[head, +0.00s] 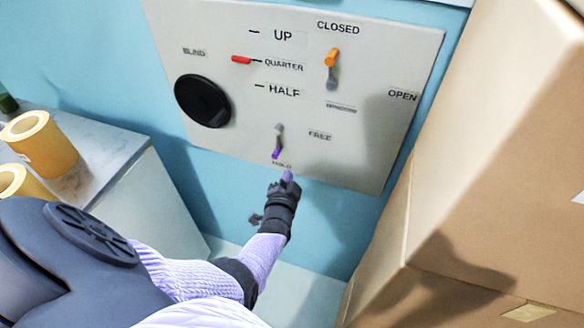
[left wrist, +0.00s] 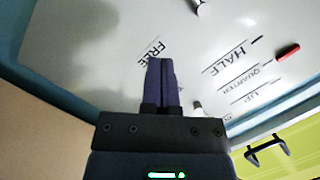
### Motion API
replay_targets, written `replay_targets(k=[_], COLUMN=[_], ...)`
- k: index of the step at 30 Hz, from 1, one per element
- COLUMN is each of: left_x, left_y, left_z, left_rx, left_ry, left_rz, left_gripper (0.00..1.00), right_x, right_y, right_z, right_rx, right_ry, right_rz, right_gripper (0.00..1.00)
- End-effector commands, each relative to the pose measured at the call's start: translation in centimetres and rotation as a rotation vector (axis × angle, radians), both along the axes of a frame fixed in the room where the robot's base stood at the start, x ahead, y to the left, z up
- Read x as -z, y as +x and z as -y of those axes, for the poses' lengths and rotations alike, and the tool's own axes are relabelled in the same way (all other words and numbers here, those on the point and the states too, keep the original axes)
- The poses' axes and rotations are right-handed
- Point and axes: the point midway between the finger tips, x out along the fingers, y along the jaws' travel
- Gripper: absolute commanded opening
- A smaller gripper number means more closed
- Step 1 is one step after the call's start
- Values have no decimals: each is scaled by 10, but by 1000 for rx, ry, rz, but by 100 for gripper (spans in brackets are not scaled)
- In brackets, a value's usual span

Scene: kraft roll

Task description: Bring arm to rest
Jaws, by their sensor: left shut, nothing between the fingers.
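My left gripper (head: 287,176) is in front of the lower edge of the grey wall panel (head: 225,40), just below the purple-tipped lever (head: 276,153). That lever points down at the HOLD label. In the left wrist view my left gripper's purple fingers (left wrist: 162,85) are together and empty, over the panel near the FREE label. I cannot tell whether they touch the panel. My right gripper is in neither view.
The panel also bears an orange lever (head: 331,57) pointing up toward CLOSED, a red pointer (head: 241,59) at QUARTER and a black knob (head: 203,100). Large cardboard boxes (head: 500,150) stand close on the right. Yellow rolls (head: 40,143) stand on a counter (head: 100,150) at the left.

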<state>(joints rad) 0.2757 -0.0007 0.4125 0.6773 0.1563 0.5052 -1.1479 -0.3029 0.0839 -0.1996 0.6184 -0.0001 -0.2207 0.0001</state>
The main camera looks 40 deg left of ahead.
Motion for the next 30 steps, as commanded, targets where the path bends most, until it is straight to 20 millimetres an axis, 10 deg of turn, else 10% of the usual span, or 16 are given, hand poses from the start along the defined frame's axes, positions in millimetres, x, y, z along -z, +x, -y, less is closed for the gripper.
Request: replay_targets(k=[16,23,30], left_x=[14,199,365], left_y=[-4,-95,-274], left_z=[3,55,101], left_rx=[14,133,20], left_ry=[-18,-339,-659], left_rz=[-18,-357,-863], left_gripper=[0,0,0], right_x=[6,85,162], right_y=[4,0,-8], right_z=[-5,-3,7], right_rx=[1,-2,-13], right_ry=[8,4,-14], right_rz=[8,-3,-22], right_gripper=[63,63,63])
